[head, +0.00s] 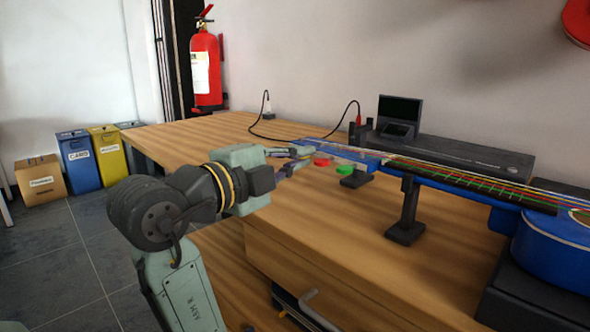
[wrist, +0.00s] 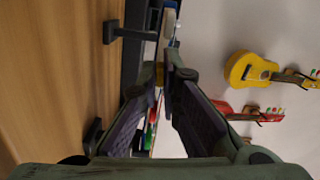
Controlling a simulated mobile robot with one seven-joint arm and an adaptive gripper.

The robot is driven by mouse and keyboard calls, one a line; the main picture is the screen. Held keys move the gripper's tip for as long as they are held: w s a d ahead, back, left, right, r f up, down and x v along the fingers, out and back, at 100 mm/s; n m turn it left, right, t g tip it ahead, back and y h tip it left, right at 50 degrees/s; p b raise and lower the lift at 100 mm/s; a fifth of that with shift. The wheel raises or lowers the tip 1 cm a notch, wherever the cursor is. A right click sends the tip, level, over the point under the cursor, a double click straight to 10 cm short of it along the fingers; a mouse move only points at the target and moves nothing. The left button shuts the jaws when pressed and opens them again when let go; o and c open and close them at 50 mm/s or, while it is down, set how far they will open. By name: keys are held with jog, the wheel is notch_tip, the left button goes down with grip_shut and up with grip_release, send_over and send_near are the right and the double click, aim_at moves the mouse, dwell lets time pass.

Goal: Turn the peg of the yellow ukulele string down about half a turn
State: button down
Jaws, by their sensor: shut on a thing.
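A blue ukulele (head: 555,245) lies on its back with its neck pointing left, its coloured strings running along the neck. A red peg (head: 321,162) and a green peg (head: 345,169) stick out on the near side of its headstock. My gripper (head: 303,153) is at the headstock's left end, beyond the red peg. In the wrist view, my gripper (wrist: 163,70) has its fingertips close together around a small yellow peg (wrist: 159,77), mostly hidden by the fingers. The green and red pegs show between the fingers below it. The peg's turn angle cannot be told.
Black supports (head: 405,215) hold the neck above the wooden table (head: 290,210). A black device with a small screen (head: 400,109) stands behind, with a cable (head: 295,138) on the table. A yellow ukulele (wrist: 243,70) hangs on the wall. The table's left part is clear.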

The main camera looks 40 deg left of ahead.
jog(key=shift+m+b, duration=0.4)
jog(key=shift+m, duration=0.6)
jog(key=c, duration=1.8)
grip_release()
jog(key=shift+s, duration=0.1)
jog(key=s, duration=1.2)
jog(key=shift+w, duration=0.1)
